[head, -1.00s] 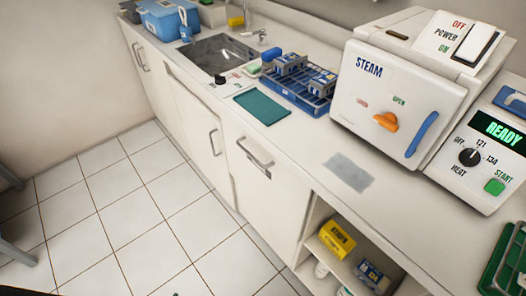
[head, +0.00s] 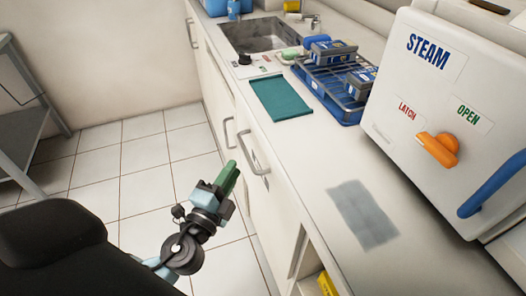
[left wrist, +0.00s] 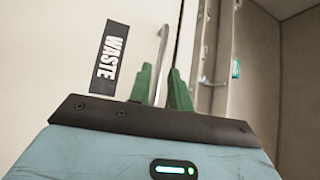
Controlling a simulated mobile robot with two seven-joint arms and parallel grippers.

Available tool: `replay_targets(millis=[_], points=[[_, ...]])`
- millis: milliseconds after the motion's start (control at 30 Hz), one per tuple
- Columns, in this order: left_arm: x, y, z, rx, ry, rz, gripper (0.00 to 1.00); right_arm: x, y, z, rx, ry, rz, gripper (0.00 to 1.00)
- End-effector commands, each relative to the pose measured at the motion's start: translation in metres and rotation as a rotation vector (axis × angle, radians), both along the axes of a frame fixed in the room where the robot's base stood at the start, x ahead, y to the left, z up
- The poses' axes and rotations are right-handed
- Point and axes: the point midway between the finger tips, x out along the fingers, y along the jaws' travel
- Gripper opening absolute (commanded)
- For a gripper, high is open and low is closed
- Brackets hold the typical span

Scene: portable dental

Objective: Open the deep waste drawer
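The waste drawer (head: 262,212) is a tall cream front under the counter, and it looks closed. Its silver bar handle (head: 246,150) runs near the top edge. In the left wrist view a black WASTE label (left wrist: 109,58) is on the front, beside the handle (left wrist: 162,55). My left gripper (head: 231,176) is just in front of the drawer, close to the handle. Its green fingers (left wrist: 161,88) are apart, and the handle appears between them in the left wrist view. I cannot tell whether they touch it. My right gripper is out of view.
The counter holds a teal mat (head: 281,105), a blue rack (head: 335,88) with cassettes, a sink (head: 265,37) and a steam sterilizer (head: 420,110). An open shelf with a yellow box (head: 326,284) is right of the drawer. A grey metal stand (head: 28,105) is at left. Tiled floor between is clear.

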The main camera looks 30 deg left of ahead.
Motion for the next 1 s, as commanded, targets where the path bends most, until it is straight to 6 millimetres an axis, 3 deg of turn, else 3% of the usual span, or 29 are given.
replay_targets(millis=[267, 700, 1000], points=[[0.006, 0.0, 0.004, 0.006, -0.008, 0.0, 0.2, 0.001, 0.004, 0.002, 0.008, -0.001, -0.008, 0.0], [0.064, 0.004, 0.012, 0.004, -0.007, 0.0, 0.2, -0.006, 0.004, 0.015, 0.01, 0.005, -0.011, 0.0], [0.078, 0.005, 0.012, 0.003, -0.004, -0.001, 0.2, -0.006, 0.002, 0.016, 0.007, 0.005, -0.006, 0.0]])
